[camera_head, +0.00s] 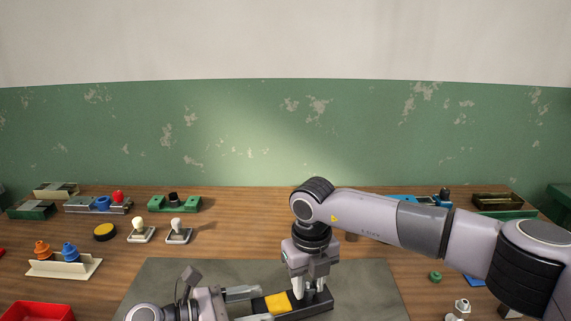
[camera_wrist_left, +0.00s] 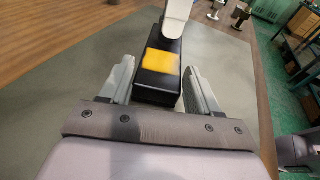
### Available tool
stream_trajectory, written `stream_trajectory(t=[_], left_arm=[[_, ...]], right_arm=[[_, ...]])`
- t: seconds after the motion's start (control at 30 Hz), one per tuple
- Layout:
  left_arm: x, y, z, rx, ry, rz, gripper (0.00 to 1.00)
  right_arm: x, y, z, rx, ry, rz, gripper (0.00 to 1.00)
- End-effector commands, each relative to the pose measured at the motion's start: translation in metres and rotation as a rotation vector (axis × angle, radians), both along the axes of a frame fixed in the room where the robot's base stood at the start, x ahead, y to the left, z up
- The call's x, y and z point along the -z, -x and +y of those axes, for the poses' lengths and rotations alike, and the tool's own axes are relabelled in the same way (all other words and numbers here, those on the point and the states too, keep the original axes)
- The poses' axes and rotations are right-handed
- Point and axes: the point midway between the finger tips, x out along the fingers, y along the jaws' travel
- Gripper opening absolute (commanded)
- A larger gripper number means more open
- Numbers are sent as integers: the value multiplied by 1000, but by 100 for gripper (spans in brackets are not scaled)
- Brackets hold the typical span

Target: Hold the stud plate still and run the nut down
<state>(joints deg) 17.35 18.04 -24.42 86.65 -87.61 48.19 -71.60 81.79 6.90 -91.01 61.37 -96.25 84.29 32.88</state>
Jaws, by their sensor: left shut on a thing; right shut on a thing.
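The stud plate (camera_head: 277,303) is a dark bar with a yellow patch, lying on the grey mat (camera_head: 160,283) at the bottom centre of the head view. It also shows in the left wrist view (camera_wrist_left: 161,62), between my fingers. My left gripper (camera_head: 258,304) is shut on its left end, one finger along each side. My right gripper (camera_head: 311,284) points straight down over the right part of the plate, shut on what it holds. I take that to be the nut, but the fingers hide it and the stud. How far down it sits cannot be seen.
A red bin (camera_head: 38,312) stands at the front left. A cream rack (camera_head: 64,266) with orange and blue pieces, white-handled stamps (camera_head: 178,232) and green holders (camera_head: 174,204) stand behind. A green ring (camera_head: 435,276) lies at right.

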Motion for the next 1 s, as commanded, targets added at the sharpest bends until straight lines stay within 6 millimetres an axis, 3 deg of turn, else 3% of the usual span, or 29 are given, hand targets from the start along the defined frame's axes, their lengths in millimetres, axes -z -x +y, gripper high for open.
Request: stream_trajectory(t=[0.37,0.67,0.7,1.0], left_arm=[[1,-5,6,-20,-6,-5,25],[1,-5,6,-20,-6,-5,25],[1,-5,5,-19,-6,-5,25],[1,-2,3,-10,-3,-3,25]], right_arm=[[1,2,0,36,2,9,6],[1,3,2,343,4,8,7],[1,3,2,345,4,8,42],[0,2,1,341,2,4,42]])
